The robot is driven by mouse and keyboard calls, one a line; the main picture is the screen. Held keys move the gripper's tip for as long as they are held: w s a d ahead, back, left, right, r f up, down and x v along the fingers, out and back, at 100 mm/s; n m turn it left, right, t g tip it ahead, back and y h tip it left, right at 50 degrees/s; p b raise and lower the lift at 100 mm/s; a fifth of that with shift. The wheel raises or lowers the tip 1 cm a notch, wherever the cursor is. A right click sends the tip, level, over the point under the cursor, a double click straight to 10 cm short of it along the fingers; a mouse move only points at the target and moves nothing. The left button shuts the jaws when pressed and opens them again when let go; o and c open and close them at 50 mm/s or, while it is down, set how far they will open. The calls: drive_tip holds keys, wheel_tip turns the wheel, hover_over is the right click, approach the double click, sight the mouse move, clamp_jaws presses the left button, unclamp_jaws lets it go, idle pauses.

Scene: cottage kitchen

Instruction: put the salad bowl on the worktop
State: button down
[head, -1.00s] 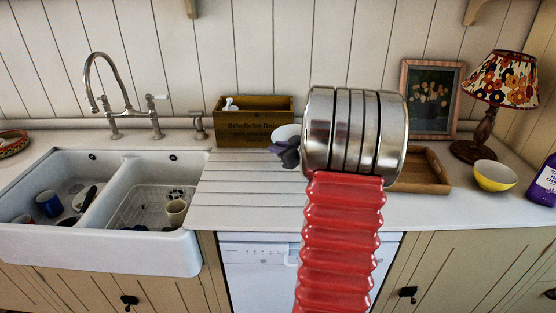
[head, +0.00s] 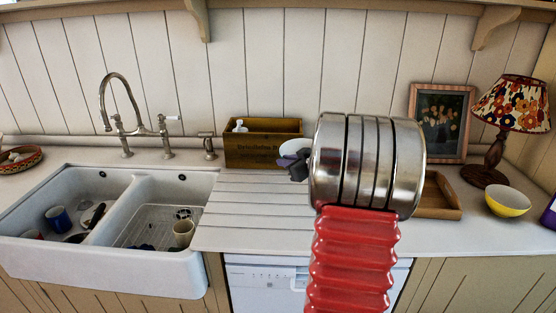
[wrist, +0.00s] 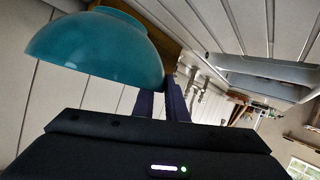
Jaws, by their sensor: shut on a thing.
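The salad bowl (wrist: 95,50) is teal and fills the upper left of the wrist view, appearing foot-up in that tilted picture. My gripper (wrist: 172,90) is shut on the bowl's edge; the exact contact is partly hidden. In the head view my gripper (head: 297,164) shows as a small dark shape left of my steel arm link. The white worktop (head: 250,234) runs beneath, with drainer grooves right of the sink.
A wooden box (head: 262,153) stands at the back by the wall. A double sink (head: 150,262) with crockery is left. A wooden tray (head: 440,205), yellow bowl (head: 507,201), lamp (head: 496,150) and picture (head: 440,120) are right. The grooved drainer area looks clear.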

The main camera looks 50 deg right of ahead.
drive_tip(key=w+a+f+n+y, duration=0.1)
drive_tip(key=w+a, duration=0.5)
drive_tip(key=a, duration=0.6)
drive_tip(key=w+a+f+n+y, duration=0.1)
drive_tip(key=w+a, duration=0.5)
drive_tip(key=a, duration=0.5)
drive_tip(key=s+a+f, duration=0.1)
drive_tip(key=a+f, duration=0.3)
drive_tip(key=a, duration=0.8)
drive_tip(key=s+a+f, duration=0.2)
drive_tip(key=a+f, duration=0.1)
drive_tip(key=a, duration=1)
drive_tip(key=shift+s+f+y, duration=0.15)
drive_tip(key=shift+f+y, duration=0.2)
drive_tip(key=shift+y, duration=0.05)
drive_tip(key=shift+s, duration=0.1)
